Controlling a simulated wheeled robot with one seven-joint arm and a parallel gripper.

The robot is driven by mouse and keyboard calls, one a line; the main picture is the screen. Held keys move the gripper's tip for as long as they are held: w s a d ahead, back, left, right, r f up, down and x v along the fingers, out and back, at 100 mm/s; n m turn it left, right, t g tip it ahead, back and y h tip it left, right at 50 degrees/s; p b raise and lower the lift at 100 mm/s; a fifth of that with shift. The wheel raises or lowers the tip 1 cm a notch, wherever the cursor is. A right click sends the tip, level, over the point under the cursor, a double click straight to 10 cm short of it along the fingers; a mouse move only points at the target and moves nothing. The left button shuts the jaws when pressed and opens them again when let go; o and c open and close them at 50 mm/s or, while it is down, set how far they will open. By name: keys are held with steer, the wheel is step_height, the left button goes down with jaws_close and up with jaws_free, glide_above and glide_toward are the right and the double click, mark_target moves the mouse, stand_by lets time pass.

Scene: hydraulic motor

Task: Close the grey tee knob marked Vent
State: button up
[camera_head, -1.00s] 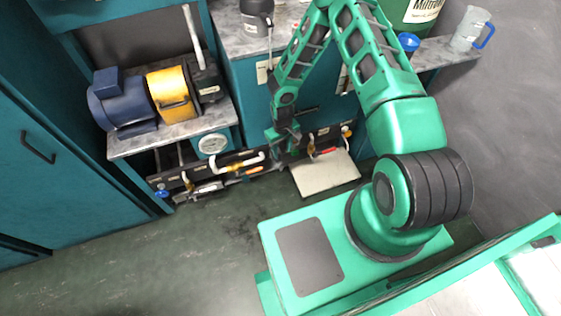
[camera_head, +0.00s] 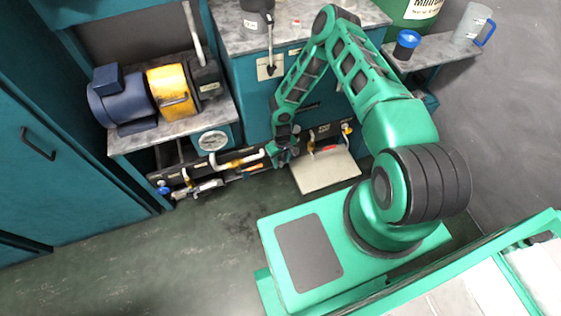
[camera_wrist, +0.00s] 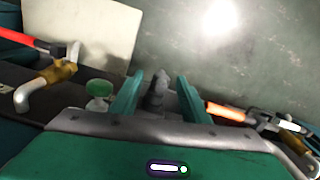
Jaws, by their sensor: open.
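My gripper (camera_head: 284,153) is at the low dark valve panel under the benches, pointing down at it. In the wrist view its two green fingers (camera_wrist: 160,80) are open and apart. A dark grey knob-like piece (camera_wrist: 157,92) stands between the fingers, with a gap visible on both sides. It looks like the grey tee knob, but no Vent marking is legible. In the head view my gripper hides this spot.
A green round knob (camera_wrist: 98,88) sits just left of the fingers. A brass valve with a red handle (camera_wrist: 30,38) is farther left, and an orange handle (camera_wrist: 225,112) is to the right. A pale tray (camera_head: 325,174) lies on the floor by the panel.

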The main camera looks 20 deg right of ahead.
steer(key=shift+f, duration=0.1)
steer(key=shift+c, duration=0.7)
steer(key=c, duration=0.9)
steer(key=shift+o, duration=0.2)
steer(key=shift+d+f+y, duration=0.1)
steer(key=shift+d+y, duration=0.3)
steer(key=shift+y, duration=0.7)
steer(key=shift+d+y, duration=0.1)
steer(key=shift+y, duration=1)
steer(key=o, duration=1)
steer(key=v, duration=1)
steer(key=shift+d+r, duration=0.2)
steer(key=shift+r, duration=0.1)
